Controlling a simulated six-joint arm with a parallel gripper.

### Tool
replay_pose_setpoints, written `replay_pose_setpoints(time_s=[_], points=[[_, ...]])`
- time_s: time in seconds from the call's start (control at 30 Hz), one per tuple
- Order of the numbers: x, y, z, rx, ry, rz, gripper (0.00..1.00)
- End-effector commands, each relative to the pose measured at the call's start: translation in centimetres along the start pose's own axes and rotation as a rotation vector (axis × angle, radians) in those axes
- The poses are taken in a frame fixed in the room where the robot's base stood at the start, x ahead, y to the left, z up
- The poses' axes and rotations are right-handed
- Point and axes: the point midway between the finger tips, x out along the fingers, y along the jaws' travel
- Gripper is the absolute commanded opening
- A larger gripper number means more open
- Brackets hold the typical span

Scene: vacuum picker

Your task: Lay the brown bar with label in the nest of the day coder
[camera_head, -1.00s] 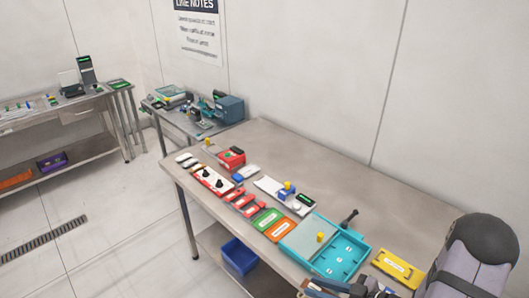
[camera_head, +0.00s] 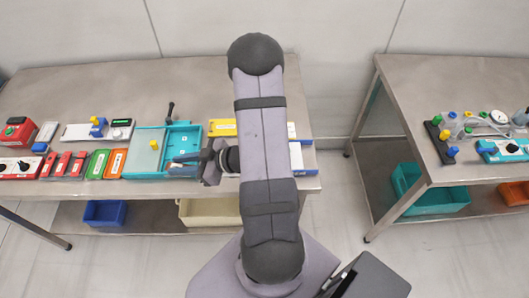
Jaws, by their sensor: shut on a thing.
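My gripper (camera_head: 187,161) is at the right part of a teal tray (camera_head: 147,174) on the long metal table, its jaws pointing left. It is shut on a small brownish piece (camera_head: 182,171), apparently the brown bar, low over or in the tray. The jaws and wrist hide most of it, and its label does not show. A white base with a blue block, yellow knob and dark green-lit display (camera_head: 121,123) stands left of the tray. It may be the day coder; its nest is too small to make out.
Green (camera_head: 97,163) and orange (camera_head: 116,163) cards and red pieces (camera_head: 63,164) lie left of the tray. A black lever (camera_head: 170,111) stands at its back edge. A yellow plate (camera_head: 222,127) is beside my arm. The table's back is clear.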

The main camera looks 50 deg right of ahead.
Motion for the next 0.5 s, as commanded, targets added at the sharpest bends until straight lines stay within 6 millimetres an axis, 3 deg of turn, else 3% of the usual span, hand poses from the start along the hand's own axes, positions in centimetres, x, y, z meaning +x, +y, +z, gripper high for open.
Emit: replay_pose_setpoints(time_s=[0.27,0.5], points=[[-3.2,7.0,0.8,0.165,-0.002,0.39,0.03],[-9.2,12.5,3.8,0.318,-0.003,0.76,0.03]])
